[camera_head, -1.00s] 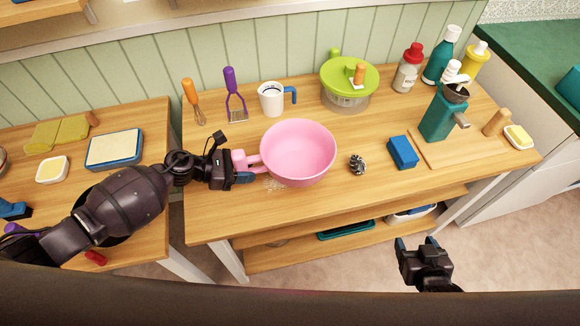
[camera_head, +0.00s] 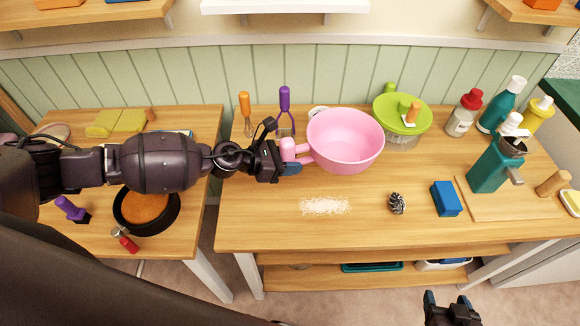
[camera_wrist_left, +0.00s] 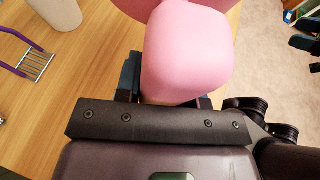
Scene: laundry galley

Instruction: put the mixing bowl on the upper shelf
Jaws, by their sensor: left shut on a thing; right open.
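The pink mixing bowl (camera_head: 345,140) has a handle at its left side, and my left gripper (camera_head: 290,158) is shut on that handle. The bowl looks upright and appears raised above the wooden table. In the left wrist view the pink handle (camera_wrist_left: 188,55) fills the space between the fingers. My right gripper (camera_head: 450,305) is open and empty, low in front of the table. Shelves show along the top edge: a white one (camera_head: 280,6) in the middle, wooden ones at left (camera_head: 90,14) and right (camera_head: 530,10). Which is the upper shelf I cannot tell.
Behind the bowl stand a whisk (camera_head: 246,112), a masher (camera_head: 285,105) and a mostly hidden white mug. A green-lidded container (camera_head: 402,115) and several bottles stand to the right. White powder (camera_head: 325,205), a pinecone-like object (camera_head: 397,203) and a blue box (camera_head: 446,198) lie in front.

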